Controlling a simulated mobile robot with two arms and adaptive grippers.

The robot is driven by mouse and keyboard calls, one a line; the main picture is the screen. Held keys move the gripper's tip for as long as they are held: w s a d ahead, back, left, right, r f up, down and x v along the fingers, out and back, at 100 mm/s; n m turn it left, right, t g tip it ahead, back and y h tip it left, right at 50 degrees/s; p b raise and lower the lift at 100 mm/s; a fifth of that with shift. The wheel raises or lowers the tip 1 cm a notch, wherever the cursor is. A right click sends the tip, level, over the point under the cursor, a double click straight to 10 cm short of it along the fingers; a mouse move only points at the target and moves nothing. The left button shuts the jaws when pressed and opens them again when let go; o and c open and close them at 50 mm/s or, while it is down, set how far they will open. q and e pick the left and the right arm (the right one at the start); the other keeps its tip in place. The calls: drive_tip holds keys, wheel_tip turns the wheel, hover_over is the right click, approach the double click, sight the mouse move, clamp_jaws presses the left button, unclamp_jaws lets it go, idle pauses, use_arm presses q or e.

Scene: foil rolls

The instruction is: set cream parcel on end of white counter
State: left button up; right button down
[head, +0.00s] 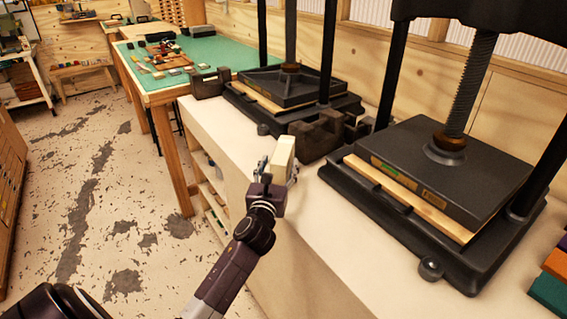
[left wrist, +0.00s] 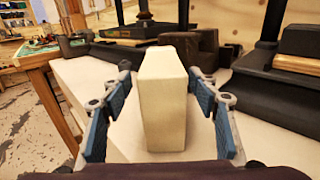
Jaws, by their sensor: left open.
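The cream parcel (left wrist: 163,100) stands upright on the white counter (head: 298,237), near its front edge. It is a tall plain block, and it also shows in the head view (head: 281,155). My left gripper (head: 276,170) is around the parcel, with one finger on each side. In the left wrist view the blue finger pads of my left gripper (left wrist: 160,115) are apart from the parcel, with a gap on both sides. The parcel's lower end is partly hidden by the gripper in the head view. My right gripper is not in view.
Two black screw presses stand on the counter, a near one (head: 437,175) and a farther one (head: 290,88). Dark blocks (head: 318,136) sit just behind the parcel. A green-topped table (head: 200,52) holds small items beyond. Bare counter lies in front of the near press.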

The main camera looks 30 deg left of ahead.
use_arm(q)
drive_tip(key=shift+x, duration=2.55)
drive_tip(key=shift+d+f, duration=0.1)
drive_tip(key=shift+f, duration=0.05)
clamp_jaws()
drive_tip(key=shift+w, duration=0.1)
